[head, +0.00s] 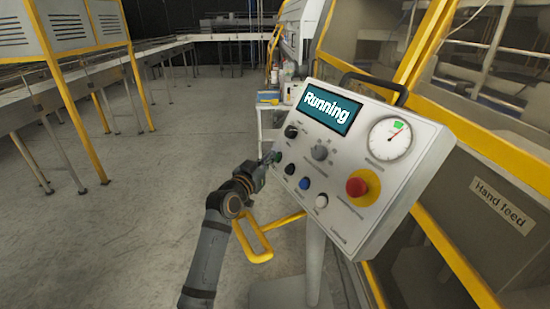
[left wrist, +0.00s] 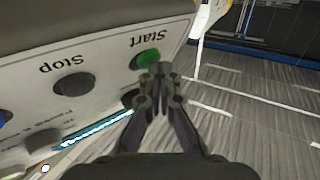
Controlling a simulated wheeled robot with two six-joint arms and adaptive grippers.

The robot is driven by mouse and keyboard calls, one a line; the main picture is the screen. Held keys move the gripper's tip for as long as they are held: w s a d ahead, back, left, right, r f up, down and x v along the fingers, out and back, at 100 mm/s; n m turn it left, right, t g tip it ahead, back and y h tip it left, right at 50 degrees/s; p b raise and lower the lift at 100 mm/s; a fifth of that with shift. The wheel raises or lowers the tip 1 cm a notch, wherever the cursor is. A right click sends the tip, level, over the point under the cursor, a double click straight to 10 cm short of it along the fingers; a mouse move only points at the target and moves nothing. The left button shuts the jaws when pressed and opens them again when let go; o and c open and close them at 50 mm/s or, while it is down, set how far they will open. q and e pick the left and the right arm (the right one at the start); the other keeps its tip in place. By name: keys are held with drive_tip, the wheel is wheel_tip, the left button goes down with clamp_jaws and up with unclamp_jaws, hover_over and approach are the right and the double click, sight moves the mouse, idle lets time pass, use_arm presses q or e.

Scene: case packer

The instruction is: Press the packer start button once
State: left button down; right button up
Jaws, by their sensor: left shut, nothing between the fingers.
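The control panel (head: 352,165) stands tilted on a post, with a screen (head: 330,108) reading "Running". The green start button (head: 277,157) is at the panel's left edge. In the left wrist view the green button (left wrist: 147,59) sits beside the word "Start", and the black stop button (left wrist: 73,84) is beside "Stop". My left gripper (head: 268,162) is shut and empty, its tips at the green button. In the left wrist view the closed fingertips (left wrist: 161,69) overlap the button's lower right edge; I cannot tell whether they touch it. My right gripper is not in view.
The panel also carries a black stop button (head: 290,169), a blue button (head: 304,183), a white button (head: 321,201), a red emergency stop (head: 357,187) and a gauge (head: 390,138). A yellow bar (head: 258,243) is below my gripper. Open floor lies left.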

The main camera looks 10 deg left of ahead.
use_arm(q)
drive_tip(key=shift+s+a+r+p, duration=0.3)
drive_tip(key=shift+s+a, duration=0.1)
drive_tip(key=shift+a, duration=0.05)
drive_tip(key=shift+r, duration=0.1)
drive_tip(key=s+a+r+p, duration=0.2)
drive_tip(key=a, duration=0.1)
drive_tip(key=shift+s+a+r+p, duration=0.15)
drive_tip(key=shift+s+p, duration=0.2)
drive_tip(key=shift+s, duration=0.05)
